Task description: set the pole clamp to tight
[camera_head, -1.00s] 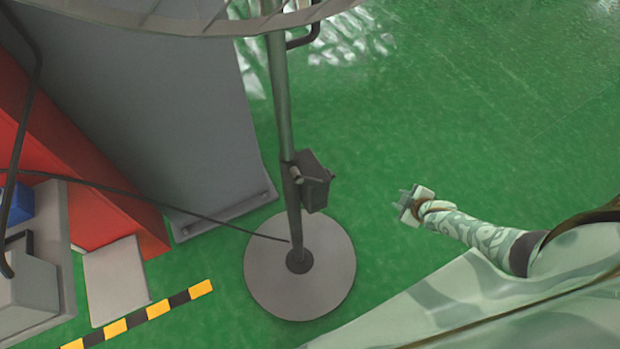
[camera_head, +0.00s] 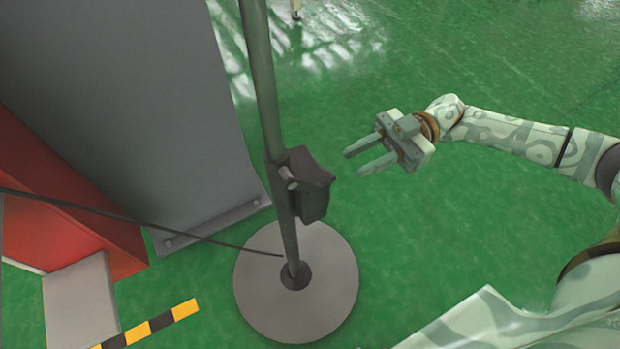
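The pole clamp (camera_head: 308,186) is a dark grey block with a small lever, fixed on the upright pole (camera_head: 262,85). The pole stands on a round grey base plate (camera_head: 318,316). My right gripper (camera_head: 353,163) is to the right of the clamp, its two fingers spread and pointing left toward it. It is empty and does not appear to touch the clamp. My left gripper is not in view.
A large grey panel (camera_head: 130,110) and a red block (camera_head: 75,225) stand to the left. A dark cable (camera_head: 130,221) runs across to the pole's foot. A yellow and black floor strip (camera_head: 150,325) lies at the lower left. The green floor (camera_head: 480,60) at the right is clear.

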